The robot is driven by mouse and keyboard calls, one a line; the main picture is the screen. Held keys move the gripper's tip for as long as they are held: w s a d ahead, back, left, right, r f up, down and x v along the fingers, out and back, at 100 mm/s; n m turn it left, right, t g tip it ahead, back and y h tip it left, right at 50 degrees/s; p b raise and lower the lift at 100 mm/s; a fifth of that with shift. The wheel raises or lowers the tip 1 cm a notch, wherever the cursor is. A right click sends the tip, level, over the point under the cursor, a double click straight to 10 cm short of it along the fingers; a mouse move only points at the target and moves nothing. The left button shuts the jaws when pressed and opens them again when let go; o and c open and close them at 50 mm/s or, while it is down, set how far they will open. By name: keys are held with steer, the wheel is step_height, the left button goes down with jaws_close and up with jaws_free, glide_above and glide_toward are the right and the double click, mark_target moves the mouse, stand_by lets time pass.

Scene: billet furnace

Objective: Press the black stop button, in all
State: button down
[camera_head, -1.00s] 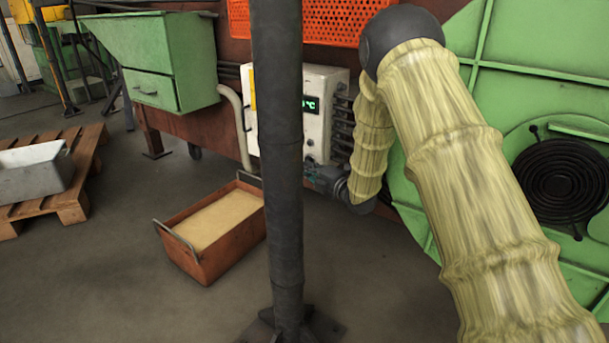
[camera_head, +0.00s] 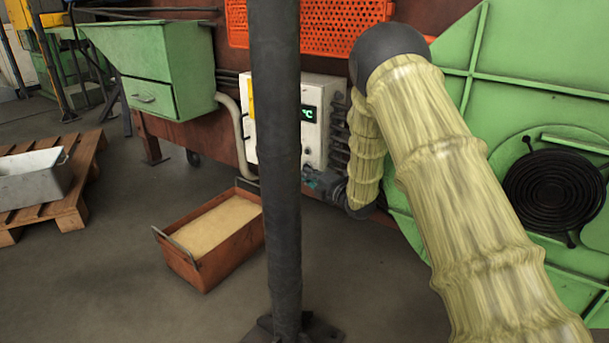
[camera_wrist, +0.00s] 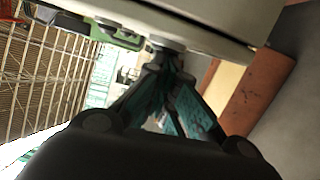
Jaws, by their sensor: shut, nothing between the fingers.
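The pale control box (camera_head: 315,149) with a green-lit display (camera_head: 308,114) is mounted low on the furnace side, partly hidden by a dark post. My gripper (camera_head: 313,181) is at the lower edge of its front, small and partly hidden by the post. In the wrist view my gripper (camera_wrist: 166,58) is shut and empty, its fingertips at or very near a small round grey fitting (camera_wrist: 168,42) on the box face (camera_wrist: 215,38). I cannot tell whether they touch. The black stop button cannot be clearly told apart from the other fittings.
The dark post (camera_head: 275,190) stands in front of the box. A rust-coloured crate of sand (camera_head: 195,270) is on the floor left of it. A green hopper (camera_head: 155,60) and a pallet (camera_head: 75,205) are further left. Floor between is clear.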

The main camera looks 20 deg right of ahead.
steer(key=s+d+p, duration=0.1)
steer(key=s+p, duration=0.4)
steer(key=s, duration=0.6)
steer(key=shift+s+f, duration=0.15)
steer(key=shift+s, duration=0.1)
steer(key=shift+f, duration=0.1)
stand_by(0.5)
